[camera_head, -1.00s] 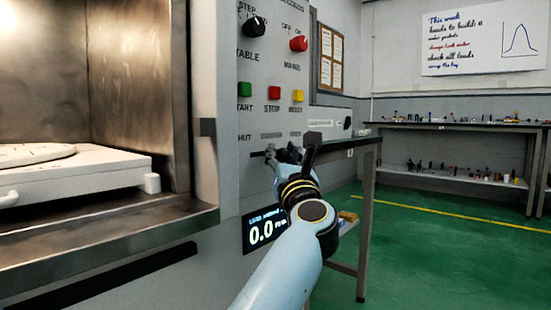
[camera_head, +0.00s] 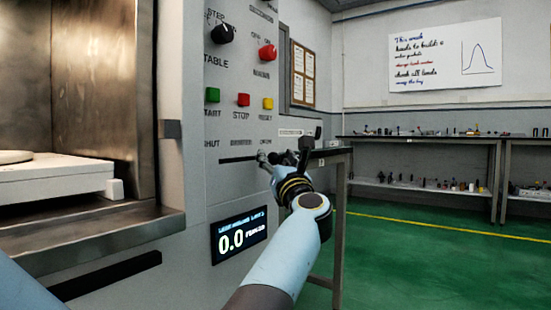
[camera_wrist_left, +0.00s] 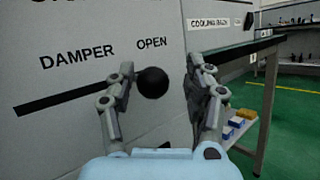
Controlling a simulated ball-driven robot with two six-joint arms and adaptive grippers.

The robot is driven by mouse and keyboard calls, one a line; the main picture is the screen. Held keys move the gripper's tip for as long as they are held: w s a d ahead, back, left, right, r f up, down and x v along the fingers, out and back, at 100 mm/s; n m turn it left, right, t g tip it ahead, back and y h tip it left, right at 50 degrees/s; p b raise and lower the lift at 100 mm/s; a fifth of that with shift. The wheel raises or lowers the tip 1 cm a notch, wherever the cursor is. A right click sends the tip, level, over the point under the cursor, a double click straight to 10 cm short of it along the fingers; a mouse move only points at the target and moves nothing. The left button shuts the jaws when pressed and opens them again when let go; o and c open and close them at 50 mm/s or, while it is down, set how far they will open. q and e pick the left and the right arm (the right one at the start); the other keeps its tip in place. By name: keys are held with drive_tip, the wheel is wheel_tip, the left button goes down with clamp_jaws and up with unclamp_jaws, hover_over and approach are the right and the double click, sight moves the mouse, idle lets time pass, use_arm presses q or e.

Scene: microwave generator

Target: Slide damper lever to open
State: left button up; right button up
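The damper lever's black ball knob (camera_wrist_left: 152,82) shows in the left wrist view near the right end of the dark slot (camera_wrist_left: 65,97), below the word OPEN. My left gripper (camera_wrist_left: 160,88) has its fingers apart, one on each side of the knob. The left finger is close against the knob; I cannot tell whether it touches. A clear gap separates the knob from the right finger. In the head view my left gripper (camera_head: 273,158) is at the panel's slot (camera_head: 237,159) and hides the knob. My right gripper is not in view.
The grey panel (camera_head: 225,130) carries dials, buttons and a display (camera_head: 239,236) reading 0.0. An open metal chamber (camera_head: 65,90) is at left. A table (camera_head: 334,156) stands just right of the panel. Green floor (camera_head: 420,265) lies open at right.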

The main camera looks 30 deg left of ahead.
use_arm(q)
drive_tip(key=shift+a, duration=0.1)
drive_tip(key=shift+r, duration=0.35)
wheel_tip(320, 180, up, 9)
drive_tip(key=shift+r, duration=0.1)
idle(0.5)
